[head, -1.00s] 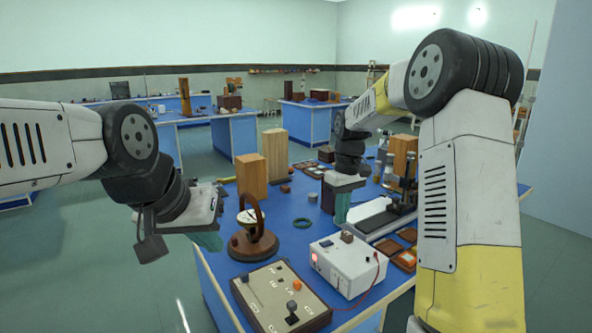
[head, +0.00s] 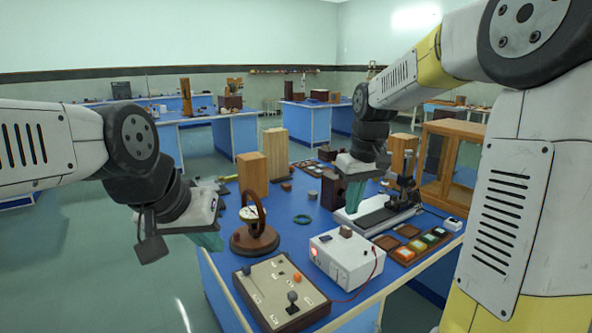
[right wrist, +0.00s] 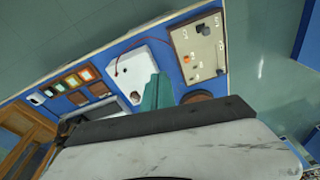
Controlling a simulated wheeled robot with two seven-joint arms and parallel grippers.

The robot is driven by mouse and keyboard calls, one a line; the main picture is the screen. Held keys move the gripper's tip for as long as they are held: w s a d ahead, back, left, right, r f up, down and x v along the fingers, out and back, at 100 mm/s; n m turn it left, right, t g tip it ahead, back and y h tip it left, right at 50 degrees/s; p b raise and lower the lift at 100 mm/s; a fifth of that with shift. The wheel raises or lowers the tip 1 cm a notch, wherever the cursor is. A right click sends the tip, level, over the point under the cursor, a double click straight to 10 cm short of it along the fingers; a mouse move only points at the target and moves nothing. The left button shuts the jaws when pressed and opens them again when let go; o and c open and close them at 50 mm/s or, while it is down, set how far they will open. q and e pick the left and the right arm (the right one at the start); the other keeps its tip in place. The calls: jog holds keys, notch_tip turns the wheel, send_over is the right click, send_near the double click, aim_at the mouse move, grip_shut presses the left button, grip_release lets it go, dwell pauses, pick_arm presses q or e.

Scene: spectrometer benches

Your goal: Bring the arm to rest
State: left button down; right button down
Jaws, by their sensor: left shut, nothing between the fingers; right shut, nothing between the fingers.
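My left gripper (head: 208,241) hangs at the left, beside the blue bench's near left edge, its green fingers shut and empty. My right gripper (head: 354,194) is over the blue bench (head: 314,208), pointing down near the white-based instrument with a dark stage (head: 380,217). Its green fingers (right wrist: 157,92) are shut with nothing between them. In the head view I cannot tell how high the fingertips are above the bench.
A white power box (head: 346,262), a beige control panel (head: 280,294) and a round wooden-based meter (head: 254,240) stand at the front. Wooden blocks (head: 252,174) and a glass-sided wooden cabinet (head: 450,160) stand farther back. A tray of coloured samples (head: 418,244) lies at the right.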

jog(key=s+r+m+t, duration=0.1)
jog(key=s+m+t, duration=0.1)
jog(key=s, duration=0.8)
jog(key=s+r+m+t+y, duration=0.1)
jog(key=s+r+m+t, duration=0.1)
jog(key=s, duration=0.7)
jog(key=shift+s+d, duration=0.35)
